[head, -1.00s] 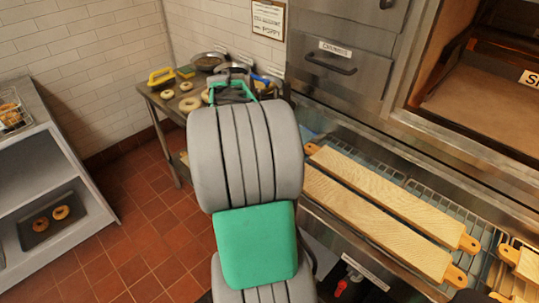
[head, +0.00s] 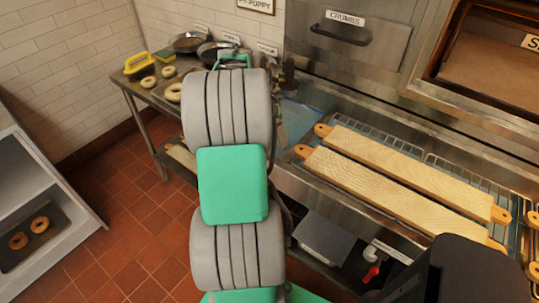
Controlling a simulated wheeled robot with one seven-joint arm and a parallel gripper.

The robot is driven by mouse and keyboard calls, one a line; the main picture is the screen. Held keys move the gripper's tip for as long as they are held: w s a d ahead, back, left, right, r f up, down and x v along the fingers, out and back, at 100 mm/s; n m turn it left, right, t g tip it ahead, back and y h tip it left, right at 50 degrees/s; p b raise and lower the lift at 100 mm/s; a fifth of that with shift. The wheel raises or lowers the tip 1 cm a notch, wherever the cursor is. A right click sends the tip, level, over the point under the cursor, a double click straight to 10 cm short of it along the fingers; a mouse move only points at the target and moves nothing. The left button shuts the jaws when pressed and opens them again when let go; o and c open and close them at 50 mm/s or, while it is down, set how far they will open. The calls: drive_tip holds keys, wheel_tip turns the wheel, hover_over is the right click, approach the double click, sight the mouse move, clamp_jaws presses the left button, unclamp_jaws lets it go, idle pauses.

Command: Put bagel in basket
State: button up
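Several pale bagels lie on the metal table at the back left in the head view: one bagel (head: 149,82), a bagel behind it (head: 168,72), and another (head: 174,93) partly behind my arm. Two browner bagels, a left one (head: 18,240) and a right one (head: 40,224), lie on a dark tray (head: 48,243) in the low shelf at the left. No basket shows now. My arm's grey and green links fill the middle of the view. My gripper cannot be made out, nor anything it may hold.
Long wooden boards (head: 400,190) lie on a wire rack at the right, below the steel oven front. Red tiled floor (head: 120,210) is clear at the left.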

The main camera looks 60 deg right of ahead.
sight(276, 145)
drive_tip(key=shift+w+f, duration=0.1)
drive_tip(key=shift+f, duration=0.4)
drive_tip(key=p+x, duration=0.1)
drive_tip(key=x, duration=0.6)
drive_tip(key=shift+a+f, duration=0.1)
drive_tip(key=shift+f, duration=0.25)
drive_tip(key=shift+c, duration=0.6)
drive_tip(key=shift+r, duration=0.1)
drive_tip(key=c, duration=1.1)
